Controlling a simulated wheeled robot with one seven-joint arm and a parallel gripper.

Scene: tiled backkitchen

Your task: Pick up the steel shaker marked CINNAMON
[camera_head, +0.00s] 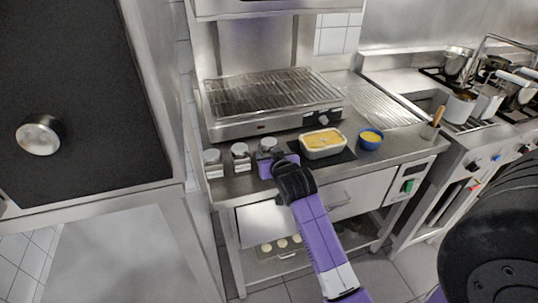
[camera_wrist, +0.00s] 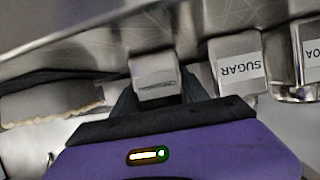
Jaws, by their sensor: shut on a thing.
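A steel shaker (camera_wrist: 155,72) stands between the two dark fingers of my gripper (camera_wrist: 160,92), which is shut on it. No label can be read on its visible side. In the head view it is the rightmost of three shakers (camera_head: 267,145), partly hidden by my gripper (camera_head: 268,157), and at counter level. The shaker beside it (camera_wrist: 240,66) reads SUGAR upside down in the wrist view; in the head view it is the middle one (camera_head: 240,158). The far shaker (camera_wrist: 309,52) shows a label ending in "OA", and is leftmost in the head view (camera_head: 213,164).
A grill (camera_head: 270,97) stands behind the shakers.

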